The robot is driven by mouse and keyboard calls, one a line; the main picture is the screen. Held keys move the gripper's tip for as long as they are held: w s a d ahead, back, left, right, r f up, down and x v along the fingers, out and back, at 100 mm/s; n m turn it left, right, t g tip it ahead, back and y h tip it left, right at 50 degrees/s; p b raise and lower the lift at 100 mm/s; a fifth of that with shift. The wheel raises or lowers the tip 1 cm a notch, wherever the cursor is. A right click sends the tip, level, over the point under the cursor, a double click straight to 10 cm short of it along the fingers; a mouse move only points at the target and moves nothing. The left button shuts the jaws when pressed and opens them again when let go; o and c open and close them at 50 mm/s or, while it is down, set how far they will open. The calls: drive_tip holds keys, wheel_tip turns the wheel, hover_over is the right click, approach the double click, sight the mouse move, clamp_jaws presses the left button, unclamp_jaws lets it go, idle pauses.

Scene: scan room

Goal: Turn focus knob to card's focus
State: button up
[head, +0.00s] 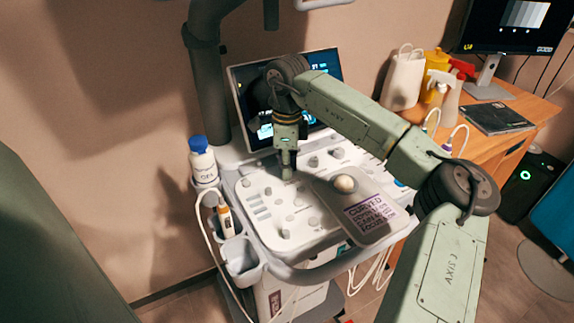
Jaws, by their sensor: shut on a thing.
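An ultrasound console with a light grey control panel (262,228) carries several small grey knobs. My gripper (287,172) points down at the upper middle of the panel, below the screen. It is shut on a knob, which its fingers mostly hide; the knob's label and angle cannot be read.
A cream trackball (345,183) sits right of my gripper. The console's screen (318,72) stands behind, partly hidden by my arm. A blue-capped bottle (203,165) and probe holders (241,258) line the left side. A wooden desk (500,143) with spray bottles stands at right.

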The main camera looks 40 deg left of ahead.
clamp_jaws()
drive_tip(key=shift+m, duration=0.3)
drive_tip(key=shift+f+m+b, duration=0.1)
drive_tip(key=shift+m+b, duration=1.05)
drive_tip(key=shift+m, duration=0.05)
drive_tip(key=m+b, duration=0.2)
drive_tip(key=m, duration=0.3)
drive_tip(key=shift+b, duration=0.4)
drive_tip(key=m+b, duration=0.1)
drive_tip(key=m, duration=0.4)
drive_tip(key=shift+b, duration=0.4)
drive_tip(key=m+b, duration=0.1)
drive_tip(key=m, duration=0.3)
drive_tip(key=shift+w+m, duration=0.1)
drive_tip(key=shift+m, duration=0.3)
